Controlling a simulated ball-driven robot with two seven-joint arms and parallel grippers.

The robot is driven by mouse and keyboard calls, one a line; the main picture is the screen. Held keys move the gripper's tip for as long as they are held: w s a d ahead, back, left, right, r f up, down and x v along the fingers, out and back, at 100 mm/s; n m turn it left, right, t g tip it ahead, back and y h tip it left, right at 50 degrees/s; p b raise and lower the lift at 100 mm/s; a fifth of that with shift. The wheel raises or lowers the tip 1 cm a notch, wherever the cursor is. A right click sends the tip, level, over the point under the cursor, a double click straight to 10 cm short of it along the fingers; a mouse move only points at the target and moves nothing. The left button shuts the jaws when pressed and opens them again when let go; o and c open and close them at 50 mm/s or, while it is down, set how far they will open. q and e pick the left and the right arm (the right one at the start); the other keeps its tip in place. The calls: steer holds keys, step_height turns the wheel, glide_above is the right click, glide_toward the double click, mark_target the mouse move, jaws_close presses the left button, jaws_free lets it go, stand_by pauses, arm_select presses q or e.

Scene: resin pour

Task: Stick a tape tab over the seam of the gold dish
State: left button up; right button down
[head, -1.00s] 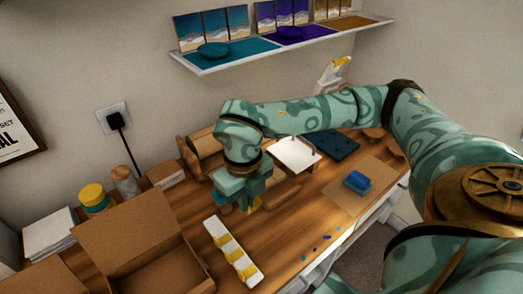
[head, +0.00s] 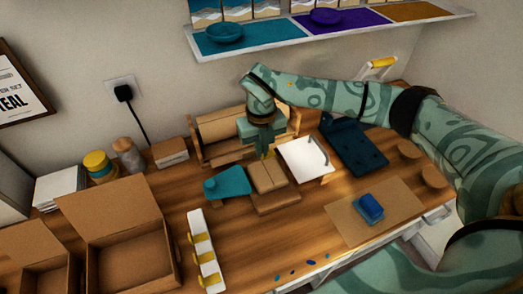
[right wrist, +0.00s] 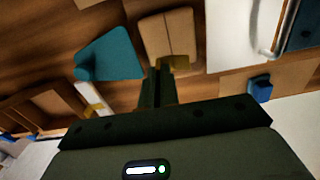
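A tan block in two halves with a seam down its middle (head: 268,175) lies on the bench; it also shows in the right wrist view (right wrist: 170,35). No dish of clear gold colour shows, and I cannot tell what is inside the block. My right gripper (head: 266,152) hangs just above the block's back edge, fingers close together on a small yellow tape tab (right wrist: 180,62). The tab appears just clear of the block, though contact is hard to judge. A white strip (head: 205,252) with several yellow tabs lies at the front left. My left gripper is not in view.
A teal wedge-shaped piece (head: 228,186) lies left of the block, and a white plate with a handle (head: 303,160) right of it. A tan rack (head: 225,130) stands behind. Open cardboard boxes (head: 125,225) fill the left. A blue block (head: 369,208) sits on a brown mat (head: 345,227).

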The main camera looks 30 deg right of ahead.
steer(key=shift+d+f, duration=0.1)
steer(key=shift+f, duration=0.05)
steer(key=shift+f+b, duration=0.6)
steer(key=shift+b, duration=0.05)
steer(key=b, duration=0.5)
glide_above(262, 175)
step_height(262, 175, down, 5)
steer(key=shift+w+f, duration=0.1)
steer(key=shift+f, duration=0.1)
steer(key=shift+r, duration=0.1)
steer(key=shift+f+p, duration=0.25)
steer(key=shift+p, duration=0.05)
steer(key=shift+f, duration=0.4)
stand_by(0.3)
